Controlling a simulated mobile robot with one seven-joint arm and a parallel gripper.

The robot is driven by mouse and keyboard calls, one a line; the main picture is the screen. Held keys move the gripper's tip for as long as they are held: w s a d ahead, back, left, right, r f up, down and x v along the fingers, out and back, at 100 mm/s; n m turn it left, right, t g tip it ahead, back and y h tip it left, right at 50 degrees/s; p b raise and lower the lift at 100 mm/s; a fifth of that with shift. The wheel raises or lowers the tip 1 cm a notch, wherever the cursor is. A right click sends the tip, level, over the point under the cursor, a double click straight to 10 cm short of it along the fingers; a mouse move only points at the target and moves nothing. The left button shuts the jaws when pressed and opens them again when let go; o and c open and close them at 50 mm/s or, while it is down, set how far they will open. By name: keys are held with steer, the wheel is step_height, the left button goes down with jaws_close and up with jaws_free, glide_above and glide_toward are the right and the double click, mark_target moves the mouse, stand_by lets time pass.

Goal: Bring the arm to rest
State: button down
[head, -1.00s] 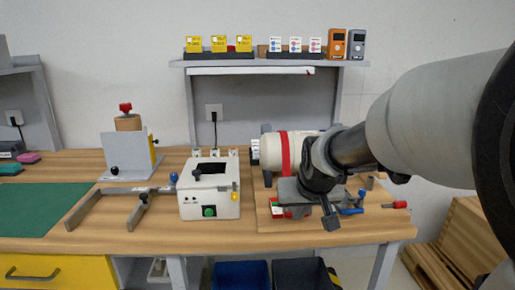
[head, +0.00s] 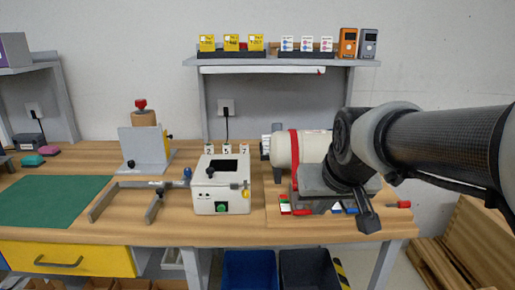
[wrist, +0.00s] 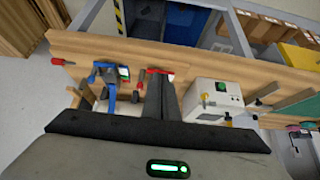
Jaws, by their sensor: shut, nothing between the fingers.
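My arm reaches in from the right edge in the head view, its dark forearm nearly level. My gripper (head: 368,222) is in front of the bench's right part, and one dark finger points down there. In the wrist view my gripper (wrist: 160,78) shows two dark fingers lying together, shut with nothing between them. The bench's front edge and small coloured tools lie beyond them. My arm and hand hide part of the white cylinder with a red band (head: 294,150) in the head view.
The wooden bench (head: 150,226) carries a white box with a green button (head: 208,198), a grey bracket stand (head: 142,148) and a green mat (head: 50,202). A red-handled tool (head: 397,205) lies at right. A shelf (head: 290,62) holds small boxes. Blue (head: 248,272) and black (head: 305,270) bins stand below.

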steer(key=s+f+g, duration=0.1)
steer(key=s+f, duration=0.1)
steer(key=s, duration=1.2)
step_height(320, 180, up, 21)
steer(key=p, duration=2.1)
steer(key=shift+s, duration=0.3)
